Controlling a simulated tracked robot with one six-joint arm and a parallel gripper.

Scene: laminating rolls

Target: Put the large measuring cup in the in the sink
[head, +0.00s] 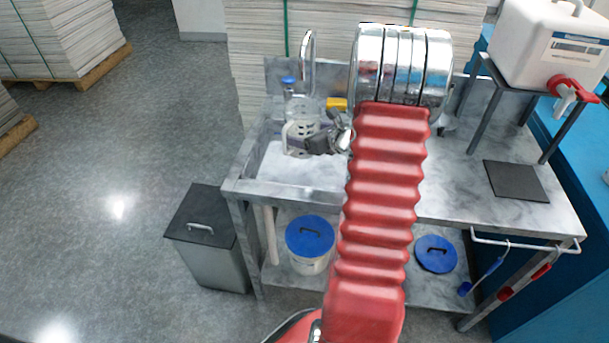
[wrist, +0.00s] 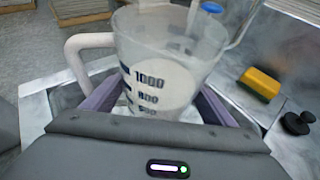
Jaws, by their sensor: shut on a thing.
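The large measuring cup (wrist: 165,65) is clear with a pale handle on its left and dark volume marks, 1000 at the top. In the wrist view it stands between the purple-edged fingers of my gripper (wrist: 165,110), which is shut on it. In the head view the cup (head: 302,112) and my gripper (head: 310,142) are over the sink (head: 270,165) at the left of the steel bench. The cup looks roughly upright. I cannot tell whether its base touches the sink floor. My red arm hides the middle of the bench.
A tap (head: 308,50) rises behind the cup, near a blue-capped bottle (head: 288,86). A yellow sponge (wrist: 260,83) and a black plug (wrist: 298,123) lie to the right. A white canister (head: 545,40) stands on a rack at right. A grey bin (head: 208,245) stands left.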

